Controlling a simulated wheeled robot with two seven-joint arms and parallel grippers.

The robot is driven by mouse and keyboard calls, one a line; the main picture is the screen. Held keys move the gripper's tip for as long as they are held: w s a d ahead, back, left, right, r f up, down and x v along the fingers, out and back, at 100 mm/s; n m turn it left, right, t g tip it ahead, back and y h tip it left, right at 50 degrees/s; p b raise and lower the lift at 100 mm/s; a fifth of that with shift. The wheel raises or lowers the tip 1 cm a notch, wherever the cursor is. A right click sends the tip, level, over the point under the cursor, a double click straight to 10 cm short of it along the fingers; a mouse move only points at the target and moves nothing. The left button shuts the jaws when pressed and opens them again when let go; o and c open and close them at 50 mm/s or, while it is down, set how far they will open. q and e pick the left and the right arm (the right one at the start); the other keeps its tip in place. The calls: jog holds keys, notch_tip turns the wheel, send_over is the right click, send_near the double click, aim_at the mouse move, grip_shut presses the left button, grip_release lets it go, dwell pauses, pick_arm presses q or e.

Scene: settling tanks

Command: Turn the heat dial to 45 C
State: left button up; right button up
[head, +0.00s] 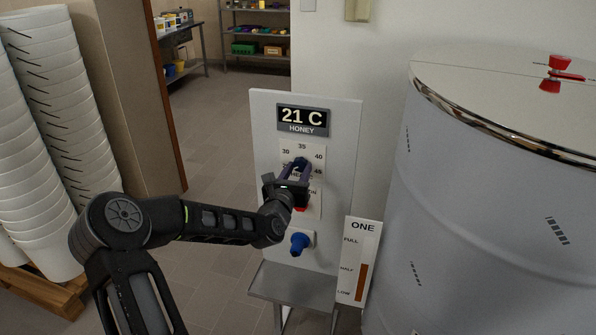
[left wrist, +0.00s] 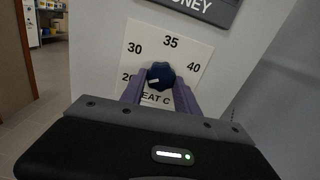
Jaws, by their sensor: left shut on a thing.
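The heat dial (head: 301,161) is a dark blue knob on a white panel (head: 262,130), with a printed scale around it. In the left wrist view the dial (left wrist: 160,75) sits between 20, 30, 35 and 40 marks; a small pale mark shows on its lower left side. My left gripper (head: 294,170) is shut on the dial, with a purple finger on each side in the wrist view (left wrist: 161,88). My gripper hides part of the scale and the label below. My right gripper is not in view.
A blue knob (head: 300,243) and a partly hidden red part (head: 301,209) sit lower on the panel. A gauge marked ONE (head: 362,258) stands at its right. A large tank (head: 470,190) fills the right side. Stacked white buckets (head: 50,130) stand at left.

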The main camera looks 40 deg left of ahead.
pick_arm(q)
grip_shut()
